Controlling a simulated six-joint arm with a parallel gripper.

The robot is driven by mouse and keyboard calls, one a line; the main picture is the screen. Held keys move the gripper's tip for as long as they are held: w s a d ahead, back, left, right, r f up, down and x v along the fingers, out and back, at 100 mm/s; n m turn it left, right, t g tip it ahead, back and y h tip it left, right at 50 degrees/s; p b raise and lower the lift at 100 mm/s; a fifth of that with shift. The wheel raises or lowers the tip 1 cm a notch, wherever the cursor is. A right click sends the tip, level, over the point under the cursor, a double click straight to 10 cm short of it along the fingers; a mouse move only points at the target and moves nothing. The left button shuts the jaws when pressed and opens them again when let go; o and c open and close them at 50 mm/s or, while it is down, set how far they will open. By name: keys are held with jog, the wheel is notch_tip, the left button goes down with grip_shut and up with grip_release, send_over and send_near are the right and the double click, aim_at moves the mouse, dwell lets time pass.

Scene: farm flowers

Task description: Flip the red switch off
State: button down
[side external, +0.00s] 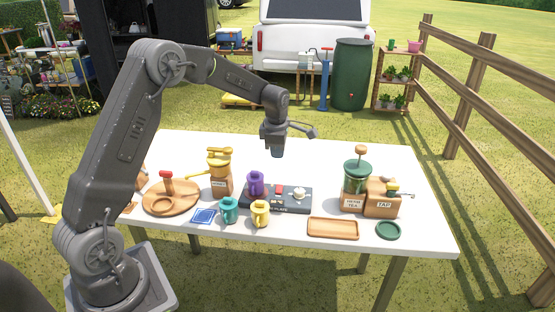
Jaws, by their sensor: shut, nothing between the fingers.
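A dark flat unit (310,205) lies in the middle of the white table in the side external view. A small red switch (279,188) is on its top; its position, on or off, is too small to tell. A purple mug (255,184) stands on the unit left of the switch, and a pale round knob (299,193) is to the right. My gripper (277,154) points down above and behind the unit, apart from the switch. It is shut and empty.
A teal mug (229,211) and a yellow mug (260,214) stand in front of the unit. A round wooden board (184,205) and a yellow-topped grinder (219,173) are left. A green-topped tea container (356,181), a tap box (381,200) and a wooden tray (332,228) are right.

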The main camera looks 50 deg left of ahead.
aim_at(280, 186)
jog(key=shift+w+a+r, duration=0.15)
jog(key=shift+w+a, duration=0.15)
jog(key=shift+w, duration=0.15)
jog(key=f, duration=0.4)
jog(key=w+a+f, duration=0.1)
jog(key=f, duration=0.9)
jog(key=shift+w+a, duration=0.3)
jog(key=shift+f, duration=0.25)
